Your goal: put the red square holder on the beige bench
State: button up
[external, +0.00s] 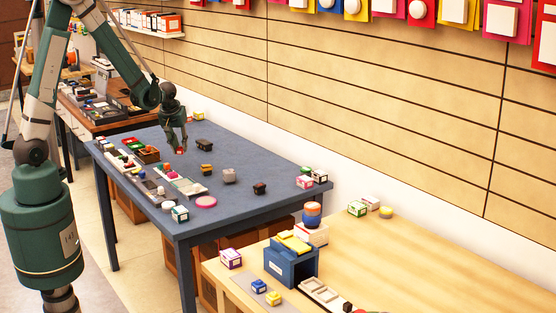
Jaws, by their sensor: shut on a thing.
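My gripper (179,147) points down over the blue-grey table (235,195). It is shut on a small red thing that looks like the red square holder (180,152). The fingers hide much of it, and it is too small to make out its shape. I cannot tell whether it is clear of the tabletop. The beige bench (440,265) is a light wood surface at the lower right, nearer the camera and away from my gripper.
On the bench stand a blue box (291,264), a round orange-and-blue container (312,214) and small boxes; its middle right is bare. Several small items lie on the blue-grey table, including a dark block (204,144) and a pink disc (205,202). A slatted wall rises behind.

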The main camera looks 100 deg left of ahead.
jog(key=shift+f, duration=0.5)
jog(key=shift+f+b, duration=0.45)
jog(key=shift+f, duration=1.6)
jog(key=shift+f, duration=0.15)
jog(key=o, duration=0.8)
jog(key=shift+o, duration=0.2)
jog(key=p+v, duration=0.2)
jog(key=v, duration=1)
